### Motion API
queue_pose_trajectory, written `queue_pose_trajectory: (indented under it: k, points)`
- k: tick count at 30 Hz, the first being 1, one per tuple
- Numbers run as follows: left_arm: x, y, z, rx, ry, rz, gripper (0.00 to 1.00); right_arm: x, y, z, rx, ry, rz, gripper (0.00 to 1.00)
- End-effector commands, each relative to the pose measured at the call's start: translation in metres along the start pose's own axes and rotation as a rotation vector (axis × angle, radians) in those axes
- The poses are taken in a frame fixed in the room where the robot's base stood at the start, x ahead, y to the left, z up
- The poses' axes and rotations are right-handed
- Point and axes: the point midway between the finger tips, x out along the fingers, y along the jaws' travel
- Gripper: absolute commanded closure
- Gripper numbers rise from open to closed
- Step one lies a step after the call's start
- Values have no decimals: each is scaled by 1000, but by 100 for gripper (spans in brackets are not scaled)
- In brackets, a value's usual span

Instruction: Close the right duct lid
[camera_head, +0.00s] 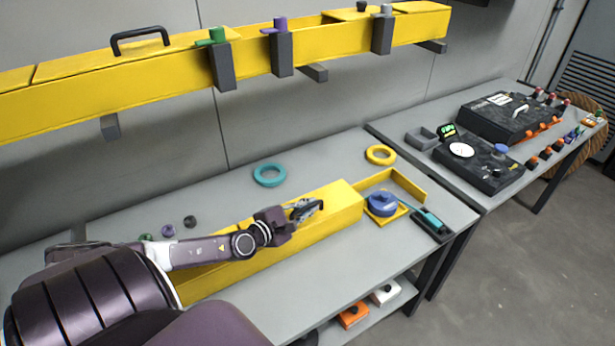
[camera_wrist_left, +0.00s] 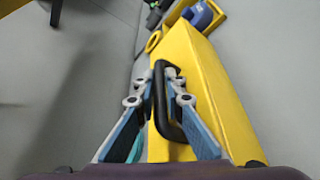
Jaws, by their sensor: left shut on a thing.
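A long yellow duct piece (camera_head: 335,214) lies on the grey bench and runs toward the right; its flat yellow top (camera_wrist_left: 198,75) fills the middle of the left wrist view. A black bar handle (camera_wrist_left: 172,118) stands on that top. My left gripper (camera_head: 310,208) is over the right part of the yellow piece. In the left wrist view its two fingers (camera_wrist_left: 160,92) are on either side of the handle, shut on it. In the head view the gripper mostly hides the handle. My right gripper is not in view.
A wall-mounted yellow duct (camera_head: 180,75) has a handled lid at left and coloured clamps. Teal (camera_head: 270,184) and yellow (camera_head: 380,147) rings lie behind the bench duct. A blue spool (camera_head: 383,203) and a teal-topped tool (camera_head: 430,222) sit off its right end.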

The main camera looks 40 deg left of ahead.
Motion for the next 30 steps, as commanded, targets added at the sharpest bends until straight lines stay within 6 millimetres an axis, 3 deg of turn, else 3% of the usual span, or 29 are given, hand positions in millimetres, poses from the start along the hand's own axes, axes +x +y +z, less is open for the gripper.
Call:
queue_pose_trajectory:
  k: [15,16,18,30]
  points:
    - [0,-5,-2,-3,3,-6,100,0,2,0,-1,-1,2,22]
    - [0,-5,-2,-3,3,-7,88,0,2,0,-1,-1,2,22]
    - [0,-5,-2,-3,3,-7,83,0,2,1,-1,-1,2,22]
    - [-9,-4,-2,-1,2,-6,83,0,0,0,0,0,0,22]
